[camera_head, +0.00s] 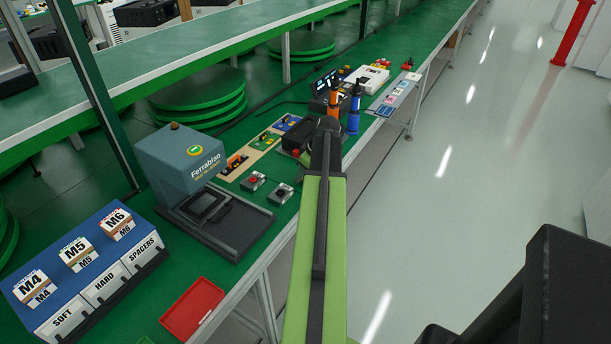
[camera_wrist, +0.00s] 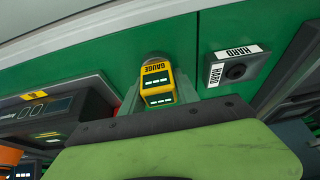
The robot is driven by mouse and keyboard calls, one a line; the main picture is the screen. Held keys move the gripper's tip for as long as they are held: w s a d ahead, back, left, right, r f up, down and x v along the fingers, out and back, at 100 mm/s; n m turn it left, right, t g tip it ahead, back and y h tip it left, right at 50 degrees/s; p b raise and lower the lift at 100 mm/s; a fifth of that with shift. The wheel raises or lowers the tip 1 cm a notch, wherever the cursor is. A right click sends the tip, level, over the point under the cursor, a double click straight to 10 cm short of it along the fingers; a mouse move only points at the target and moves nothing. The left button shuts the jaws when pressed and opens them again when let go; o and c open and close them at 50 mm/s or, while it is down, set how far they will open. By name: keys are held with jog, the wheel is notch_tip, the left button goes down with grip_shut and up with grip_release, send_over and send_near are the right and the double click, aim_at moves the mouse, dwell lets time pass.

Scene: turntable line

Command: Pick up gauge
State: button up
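The gauge (camera_wrist: 157,85) shows in the wrist view, upper middle. It is a small yellow block with dark display windows and the word GAUGE on it, against the green table top. Its lower end meets a grey shape and the dark edge of a green part of my own arm, so I cannot tell whether anything touches it. In the head view I cannot make the gauge out. My arm reaches up the middle there, and its dark far end (camera_head: 327,142) is over the table.
A grey block labelled HARD (camera_wrist: 236,68) lies right of the gauge, and a dark device (camera_wrist: 42,118) left. The head view shows a Ferrabiao machine (camera_head: 185,160), a blue bin rack (camera_head: 85,262), a red tray (camera_head: 192,308) and orange and blue screwdrivers (camera_head: 354,110).

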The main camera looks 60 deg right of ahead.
grip_shut()
jog(key=shift+r+p, duration=0.25)
jog(key=shift+p, duration=0.05)
jog(key=r+p, duration=0.4)
jog(key=shift+s+a+r+p, duration=0.1)
jog(key=shift+s+r+p, duration=0.15)
jog(key=shift+r+p, duration=0.15)
jog(key=s+a+r+p, duration=0.3)
jog(key=s+r+p, duration=0.2)
jog(key=s, duration=0.5)
jog(key=shift+s+r+p, duration=0.3)
jog(key=shift+s+r, duration=0.05)
jog(key=w+a+n, duration=0.1)
jog(key=w+a, duration=0.1)
jog(key=w, duration=0.2)
jog(key=w+a+f+n+b, duration=0.1)
jog(key=w+a, duration=0.2)
jog(key=w, duration=0.2)
jog(key=w+a+f+n+y+b, duration=0.1)
jog(key=w+a, duration=0.2)
jog(key=w, duration=0.2)
jog(key=shift+w+a, duration=0.1)
jog(key=shift+a, duration=0.05)
